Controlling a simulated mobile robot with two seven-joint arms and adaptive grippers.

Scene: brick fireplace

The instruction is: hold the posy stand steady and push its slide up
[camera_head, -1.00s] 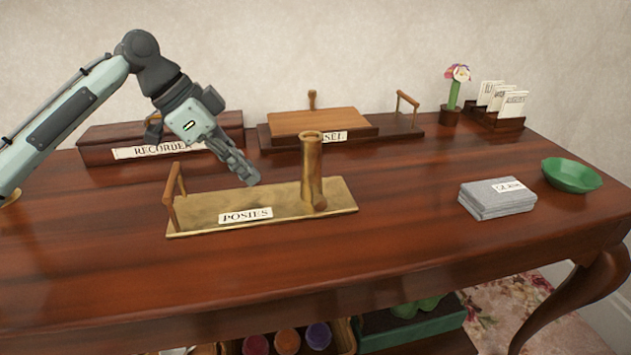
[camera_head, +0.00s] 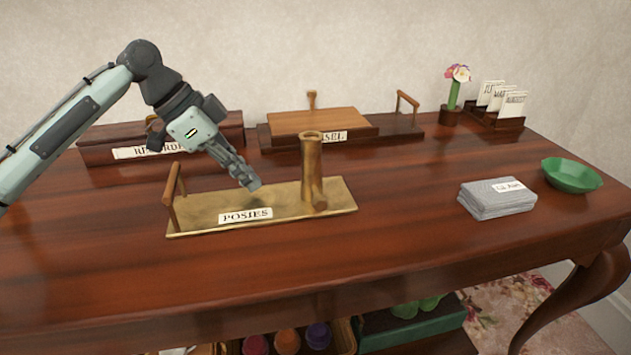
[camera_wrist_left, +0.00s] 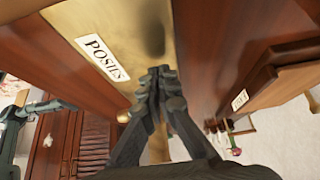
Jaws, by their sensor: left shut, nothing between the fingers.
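The posy stand has a brass base plate (camera_head: 270,205) labelled POSIES, a bar handle (camera_head: 172,197) at its left end and an upright brass tube (camera_head: 311,165) toward its right end. My left gripper (camera_head: 253,185) is shut and empty, pointing down over the plate between handle and tube, apparently not touching either. In the left wrist view the shut fingers (camera_wrist_left: 160,80) overlap the brass plate (camera_wrist_left: 112,22). A teal and dark arm part of mine shows at that view's left edge.
Behind stand a wooden box labelled RECORDER (camera_head: 105,150) and a wooden easel stand (camera_head: 400,125). The table front is clear.

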